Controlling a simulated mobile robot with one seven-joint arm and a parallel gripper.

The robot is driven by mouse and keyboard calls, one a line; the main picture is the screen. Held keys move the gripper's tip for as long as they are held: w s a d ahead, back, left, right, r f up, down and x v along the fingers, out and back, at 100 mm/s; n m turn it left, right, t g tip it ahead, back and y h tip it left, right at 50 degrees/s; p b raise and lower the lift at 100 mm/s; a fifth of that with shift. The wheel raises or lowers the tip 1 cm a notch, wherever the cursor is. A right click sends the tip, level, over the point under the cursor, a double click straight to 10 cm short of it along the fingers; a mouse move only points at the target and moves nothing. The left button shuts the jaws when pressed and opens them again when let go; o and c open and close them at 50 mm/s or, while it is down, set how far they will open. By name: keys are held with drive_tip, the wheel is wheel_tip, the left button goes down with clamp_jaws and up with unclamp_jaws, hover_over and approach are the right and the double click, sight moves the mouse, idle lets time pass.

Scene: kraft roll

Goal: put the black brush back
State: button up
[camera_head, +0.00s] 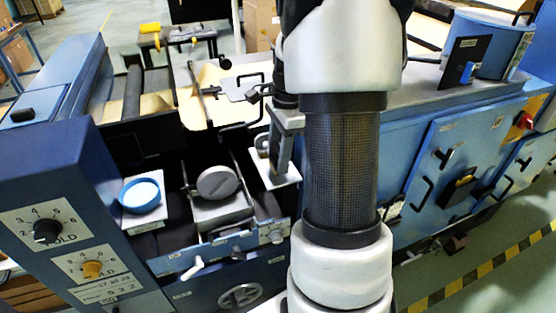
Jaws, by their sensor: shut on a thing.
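My gripper (283,150) points down beside the carbon tube of my arm, above a small pale plate (286,181) on the machine. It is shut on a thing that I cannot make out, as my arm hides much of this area. I cannot pick out the black brush with certainty. A blue round piece (140,195) sits on another pale plate farther left.
The blue machine (60,165) surrounds the work area, with knobs at its left. A bent black handle (250,88) and a dark lever stand just behind my gripper. A small table (178,40) with yellow-topped tools stands at the back. Striped floor tape runs at lower right.

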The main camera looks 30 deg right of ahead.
drive_tip(key=shift+f, duration=0.9)
drive_tip(key=shift+f, duration=0.15)
drive_tip(key=o, duration=1)
wheel_tip(320, 180, up, 12)
drive_tip(key=d, duration=0.1)
drive_tip(key=shift+d, duration=0.25)
drive_tip(key=shift+s, duration=0.1)
